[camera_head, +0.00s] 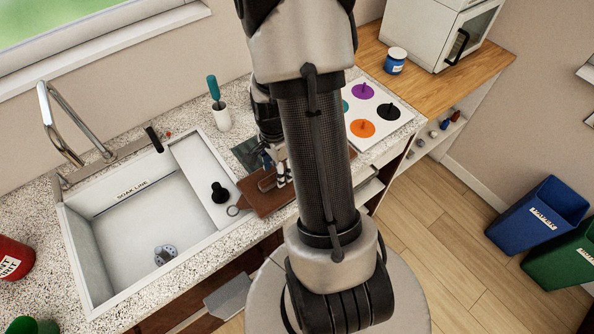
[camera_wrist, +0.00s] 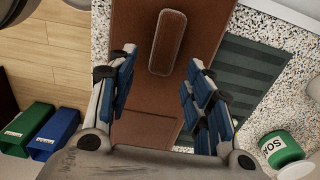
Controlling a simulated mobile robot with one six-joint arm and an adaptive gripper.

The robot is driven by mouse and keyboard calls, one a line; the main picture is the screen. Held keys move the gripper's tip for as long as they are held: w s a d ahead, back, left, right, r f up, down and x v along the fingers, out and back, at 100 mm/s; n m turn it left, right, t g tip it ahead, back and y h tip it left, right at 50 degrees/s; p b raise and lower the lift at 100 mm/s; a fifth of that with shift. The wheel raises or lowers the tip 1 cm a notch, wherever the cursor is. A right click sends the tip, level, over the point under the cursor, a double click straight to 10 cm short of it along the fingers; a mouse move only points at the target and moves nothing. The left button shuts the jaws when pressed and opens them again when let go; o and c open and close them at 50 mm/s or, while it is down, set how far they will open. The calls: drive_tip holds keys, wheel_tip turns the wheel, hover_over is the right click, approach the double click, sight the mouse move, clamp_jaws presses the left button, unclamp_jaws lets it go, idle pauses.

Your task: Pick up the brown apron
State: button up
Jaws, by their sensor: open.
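The brown apron (camera_head: 262,198) lies flat on the speckled counter just right of the sink, partly hidden by my arm. In the wrist view the brown apron (camera_wrist: 212,22) runs between and beyond my fingers, with a raised, rounded strip (camera_wrist: 167,42) on it and a rectangular panel lower down. My gripper (camera_wrist: 160,62) is open, its blue-padded fingers on either side of the strip, with nothing between them gripped. In the head view my gripper (camera_head: 279,177) is over the apron; whether the fingertips touch it I cannot tell.
A dark green ribbed mat (camera_wrist: 252,75) lies beside the apron. The sink (camera_head: 150,225) is to its left, with a black plug (camera_head: 219,192) on its ledge. A white palette board (camera_head: 385,130) lies right.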

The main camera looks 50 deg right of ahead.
wheel_tip(320, 180, down, 3)
drive_tip(key=shift+b, duration=0.3)
drive_tip(key=shift+r, duration=0.1)
drive_tip(key=shift+c, duration=0.2)
clamp_jaws()
